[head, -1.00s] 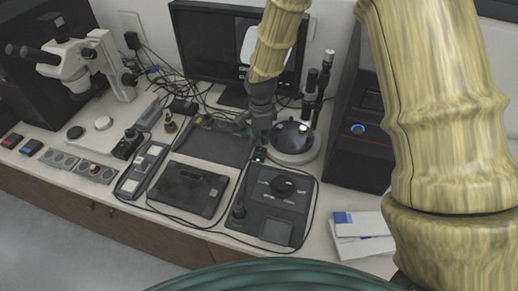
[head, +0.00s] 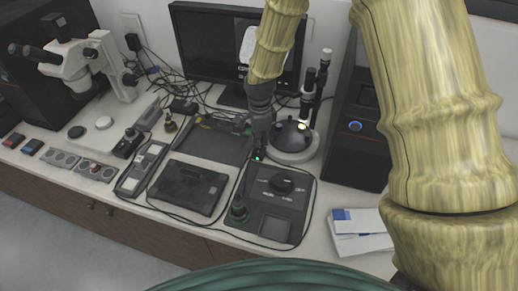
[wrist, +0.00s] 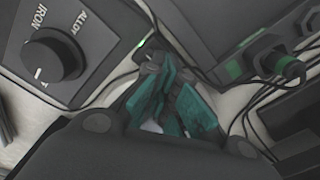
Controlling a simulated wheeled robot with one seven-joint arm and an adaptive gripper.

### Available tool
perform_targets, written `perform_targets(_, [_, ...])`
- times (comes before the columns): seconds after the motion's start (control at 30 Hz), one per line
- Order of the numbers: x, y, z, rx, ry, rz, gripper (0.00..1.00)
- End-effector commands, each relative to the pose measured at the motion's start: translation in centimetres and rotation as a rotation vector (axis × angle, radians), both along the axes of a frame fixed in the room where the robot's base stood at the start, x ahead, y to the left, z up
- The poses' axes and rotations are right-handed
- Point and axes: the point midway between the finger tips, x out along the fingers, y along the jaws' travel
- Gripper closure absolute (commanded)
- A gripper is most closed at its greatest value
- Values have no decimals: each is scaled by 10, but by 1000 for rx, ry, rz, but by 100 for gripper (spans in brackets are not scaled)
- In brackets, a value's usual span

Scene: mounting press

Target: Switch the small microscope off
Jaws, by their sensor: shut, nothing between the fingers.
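The small microscope (head: 323,75) is a dark upright tube on a stand. A dark dome with a bright spot (head: 290,133) sits on a round pale base in front of it. A small black part with a lit green light (head: 257,158) is just below my gripper (head: 258,149) in the head view. The green light also shows in the wrist view (wrist: 148,42), just beyond the fingertips. My gripper is shut and empty, its teal fingers (wrist: 172,100) together. I cannot tell whether it touches the black part, which it partly hides.
A dark control panel with a large knob (head: 281,184) lies in front of the gripper. A black box (head: 188,188) lies to its left. A monitor (head: 215,50) and loose cables stand behind. A white stereo microscope (head: 85,60) is at the far left; papers (head: 358,230) lie at right.

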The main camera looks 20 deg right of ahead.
Motion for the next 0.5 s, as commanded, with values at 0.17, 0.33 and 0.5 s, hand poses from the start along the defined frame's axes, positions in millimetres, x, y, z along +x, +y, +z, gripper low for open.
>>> perform_targets(0.17, [0,0,-2,0,0,0,100])
perform_targets(0.33, [0,0,-4,0,0,-1,100])
perform_targets(0.5, [0,0,-6,0,0,-1,100])
